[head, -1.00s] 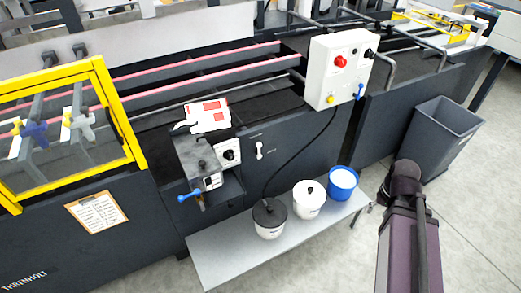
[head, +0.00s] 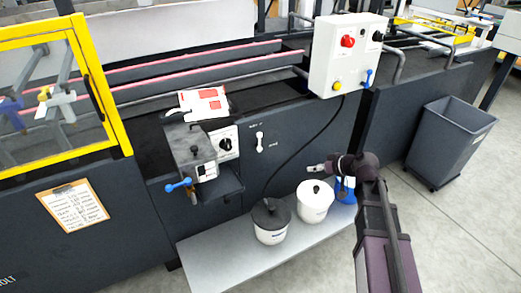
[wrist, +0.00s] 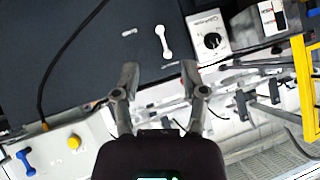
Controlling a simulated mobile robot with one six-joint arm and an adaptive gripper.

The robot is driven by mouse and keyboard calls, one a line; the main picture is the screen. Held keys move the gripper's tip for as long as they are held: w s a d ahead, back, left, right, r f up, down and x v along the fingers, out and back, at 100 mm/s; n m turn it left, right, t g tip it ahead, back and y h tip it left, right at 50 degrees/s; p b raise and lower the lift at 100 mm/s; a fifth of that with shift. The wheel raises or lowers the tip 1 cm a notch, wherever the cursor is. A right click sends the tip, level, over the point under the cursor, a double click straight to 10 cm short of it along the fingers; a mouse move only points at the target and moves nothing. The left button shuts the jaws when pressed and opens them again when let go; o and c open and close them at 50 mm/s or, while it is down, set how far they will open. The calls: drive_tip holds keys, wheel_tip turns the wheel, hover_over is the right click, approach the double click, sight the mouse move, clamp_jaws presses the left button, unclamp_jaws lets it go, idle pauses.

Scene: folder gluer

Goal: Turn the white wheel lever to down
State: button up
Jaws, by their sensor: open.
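The white wheel lever (head: 260,142) is a small white handle on the dark front panel (head: 300,138), to the right of the dial box. It stands roughly upright, with small white labels above it and to its right. It also shows in the wrist view (wrist: 163,42), just beyond my fingertips. My gripper (head: 318,168) is to the right of the lever and a little lower in the head view. In the wrist view my gripper (wrist: 160,75) is open and empty, its two fingers on either side of the lever's line but apart from it.
A dial box (head: 225,143) and a blue-handled lever (head: 178,186) are left of the lever. A white control box (head: 345,58) is up to the right, with a hanging black cable. A shelf (head: 215,258) below holds a black-lidded pot (head: 270,222) and a white pot (head: 314,203).

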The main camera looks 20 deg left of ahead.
sight(260, 138)
drive_tip(key=w+a+f+n+t+y+b, duration=0.1)
drive_tip(key=w+a+f+t+y+b, duration=0.1)
drive_tip(key=a+b, duration=0.5)
drive_tip(key=w+a+f+n+t+y+b, duration=0.1)
drive_tip(key=w+a+f+t+y+b, duration=0.1)
drive_tip(key=w+a+f+y+b, duration=0.2)
drive_tip(key=w+a+b, duration=0.3)
drive_tip(key=a+b, duration=0.1)
drive_tip(key=b, duration=0.1)
drive_tip(key=shift+n+t, duration=0.3)
drive_tip(key=shift+n, duration=0.1)
drive_tip(key=shift+w+a, duration=0.1)
drive_tip(key=shift+a, duration=0.15)
drive_tip(key=x, duration=1.3)
drive_tip(key=shift+w+a+f, duration=0.15)
drive_tip(key=shift+a, duration=0.05)
drive_tip(key=shift+d, duration=0.1)
clamp_jaws()
